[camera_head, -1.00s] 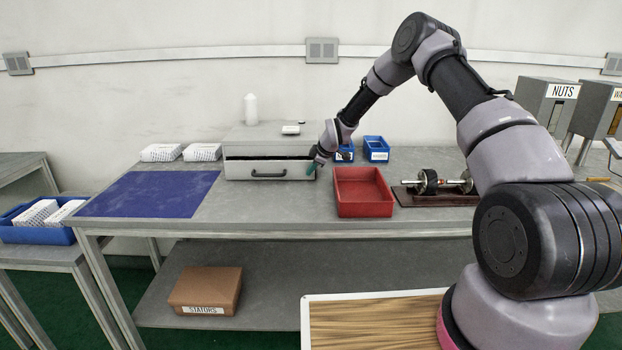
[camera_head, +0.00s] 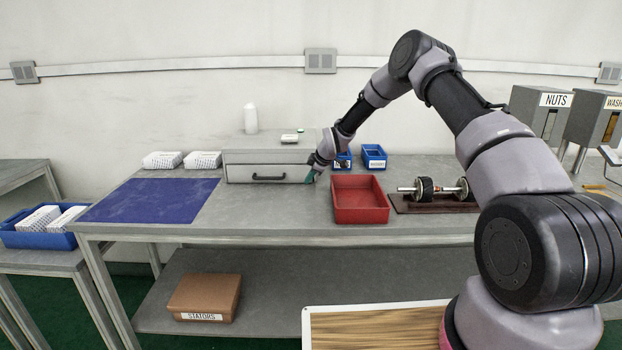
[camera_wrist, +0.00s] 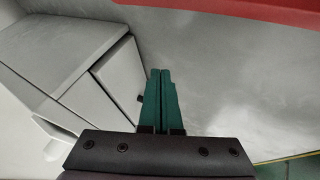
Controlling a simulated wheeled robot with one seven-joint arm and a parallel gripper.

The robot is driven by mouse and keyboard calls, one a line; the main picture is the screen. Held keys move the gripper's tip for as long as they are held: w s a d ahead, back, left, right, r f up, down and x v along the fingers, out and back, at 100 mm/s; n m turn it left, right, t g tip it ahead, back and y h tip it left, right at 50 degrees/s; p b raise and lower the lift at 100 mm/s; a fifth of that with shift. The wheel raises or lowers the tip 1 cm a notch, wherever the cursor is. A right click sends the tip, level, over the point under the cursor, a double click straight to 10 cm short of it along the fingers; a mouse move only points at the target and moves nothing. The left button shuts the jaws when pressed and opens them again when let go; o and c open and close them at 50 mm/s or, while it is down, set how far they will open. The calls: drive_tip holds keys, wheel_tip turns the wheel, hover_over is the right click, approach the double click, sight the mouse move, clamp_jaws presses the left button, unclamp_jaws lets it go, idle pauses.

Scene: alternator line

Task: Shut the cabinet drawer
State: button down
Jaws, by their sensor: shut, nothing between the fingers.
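The grey cabinet (camera_head: 270,143) stands at the back of the workbench. Its drawer (camera_head: 222,174) shows a pale front with a dark handle (camera_head: 269,178), and no dark opening shows above it. The drawer front (camera_wrist: 114,72) also shows in the wrist view, at the left, close to the cabinet body; I cannot tell whether it is fully flush. My gripper (camera_head: 310,178) is shut and empty, with green fingers at the right end of the drawer front. In the wrist view the fingertips (camera_wrist: 160,72) are beside the front; contact is unclear.
A red bin (camera_head: 359,214) stands right of my gripper, with blue bins (camera_head: 374,157) behind it. A rotor on a dark board (camera_head: 432,203) lies farther right. A blue mat (camera_head: 150,200) lies left. A white bottle (camera_head: 251,118) stands on the cabinet.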

drive_tip(key=s+d+r+m+h, duration=0.1)
drive_tip(key=s+d+r+m, duration=0.3)
drive_tip(key=s+r, duration=0.55)
drive_tip(key=s+d+r+m+h, duration=0.15)
drive_tip(key=s+d+r, duration=0.45)
drive_tip(key=r, duration=0.6)
drive_tip(key=s+d+r+m+h, duration=0.1)
drive_tip(key=s+d+r+m, duration=0.35)
drive_tip(key=s+r, duration=0.5)
drive_tip(key=s+d+r+m, duration=0.2)
drive_tip(key=s+m, duration=0.1)
drive_tip(key=s, duration=0.5)
drive_tip(key=s+d+r+m, duration=0.2)
drive_tip(key=s+r+m, duration=0.1)
drive_tip(key=s, duration=0.6)
drive_tip(key=s+d+r+m+t+y, duration=0.1)
drive_tip(key=s+d+r+m, duration=0.1)
drive_tip(key=s, duration=0.7)
drive_tip(key=d+m, duration=0.1)
drive_tip(key=m, duration=0.1)
drive_tip(key=shift+s+r+m, duration=0.15)
drive_tip(key=shift+r+m, duration=0.15)
drive_tip(key=shift+r, duration=0.05)
